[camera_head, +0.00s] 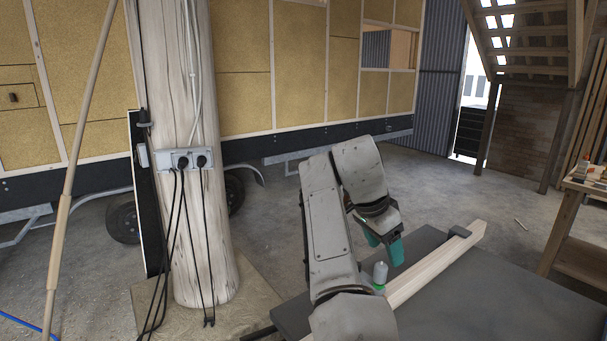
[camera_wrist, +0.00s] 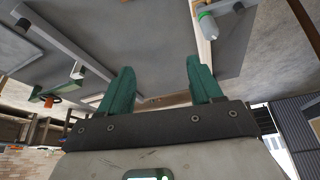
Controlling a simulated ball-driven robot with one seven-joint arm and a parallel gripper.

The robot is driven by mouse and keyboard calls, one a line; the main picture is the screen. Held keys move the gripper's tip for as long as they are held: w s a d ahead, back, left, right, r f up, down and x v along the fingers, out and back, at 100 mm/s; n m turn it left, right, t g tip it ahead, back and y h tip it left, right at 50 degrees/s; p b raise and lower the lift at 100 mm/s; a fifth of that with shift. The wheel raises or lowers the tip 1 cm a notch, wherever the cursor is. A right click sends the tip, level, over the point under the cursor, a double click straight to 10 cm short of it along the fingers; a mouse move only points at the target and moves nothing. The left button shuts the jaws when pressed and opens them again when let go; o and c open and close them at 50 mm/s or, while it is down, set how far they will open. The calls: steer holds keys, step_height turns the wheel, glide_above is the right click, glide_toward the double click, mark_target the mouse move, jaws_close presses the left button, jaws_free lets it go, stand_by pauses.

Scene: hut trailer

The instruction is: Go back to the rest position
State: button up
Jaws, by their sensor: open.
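My gripper (camera_head: 384,247) hangs over the dark grey table (camera_head: 480,300), with its teal fingers pointing down beside a wooden beam. In the wrist view my gripper (camera_wrist: 162,85) shows two green fingers spread wide with nothing between them. My grey arm bends up and over in the middle of the head view and hides part of the table. A small whitish bottle with a green part (camera_head: 380,271) stands close below the fingers, apart from them. The bottle (camera_wrist: 207,24) also shows at the top of the wrist view.
A thick wooden post (camera_head: 185,120) with sockets and cables stands left. A workbench (camera_head: 568,222) stands right. Concrete floor (camera_head: 430,190) is open behind.

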steer(key=s+d+f+n+t, duration=0.1)
steer(key=s+d+f+n, duration=0.1)
steer(key=s+d+f, duration=0.4)
steer(key=s+d+f+n, duration=0.2)
steer(key=s+d+f, duration=0.15)
steer(key=f, duration=0.45)
steer(key=s+d+f+n+t, duration=0.1)
steer(key=s+d+f+n, duration=0.1)
steer(key=s+d+f, duration=0.4)
steer(key=s+a+f+n+t+y, duration=0.1)
steer(key=s+a+f+n+y, duration=0.2)
steer(key=s, duration=0.8)
steer(key=s+a+f+n+y, duration=0.1)
steer(key=s+a+f+n, duration=0.25)
steer(key=s, duration=0.75)
steer(key=s+d+f+g+b, duration=0.1)
steer(key=s+f+g+b, duration=0.1)
steer(key=s+f+b, duration=0.3)
steer(key=s+f+g+b, duration=0.1)
steer(key=s+f+b, duration=0.4)
steer(key=f, duration=0.5)
steer(key=shift+s+d+f+g, duration=0.15)
steer(key=shift+s+d+g, duration=0.25)
steer(key=shift+s, duration=0.05)
